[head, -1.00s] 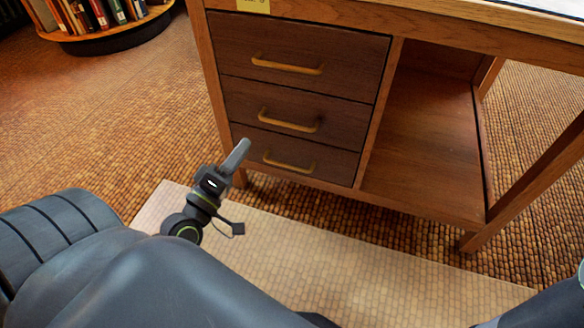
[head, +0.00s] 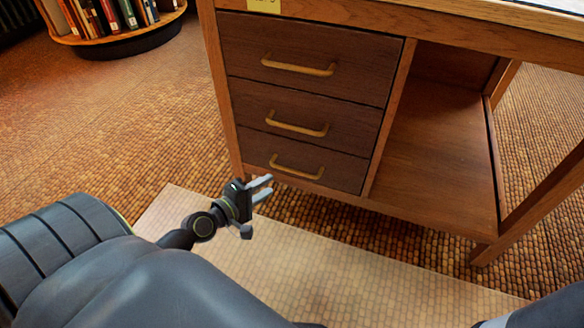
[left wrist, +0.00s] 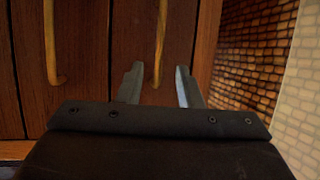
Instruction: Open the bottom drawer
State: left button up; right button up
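The bottom drawer (head: 318,165) is the lowest of three dark wood drawers in the desk, and its front sits flush with the others. Its brass bar handle (head: 296,167) is also in the left wrist view (left wrist: 160,45), running between the fingertips in the picture. My left gripper (head: 268,188) is open and empty, just in front of and slightly below the handle's left end. Whether the fingers touch the handle is not clear. My right gripper is not in view; only a part of my right arm shows at the lower right corner.
The middle drawer (head: 345,112) and top drawer (head: 350,50) are shut above. An open cubby (head: 435,150) is right of the drawers. A pale mat (head: 330,250) lies on the floor in front. A round bookshelf (head: 125,40) stands at the far left.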

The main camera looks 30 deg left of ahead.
aim_at(292, 171)
pick_arm(q)
jog(key=x, duration=1)
jog(key=shift+w+d+f+b, duration=0.1)
jog(key=shift+w+b, duration=0.2)
jog(key=shift+b, duration=0.05)
grip_shut()
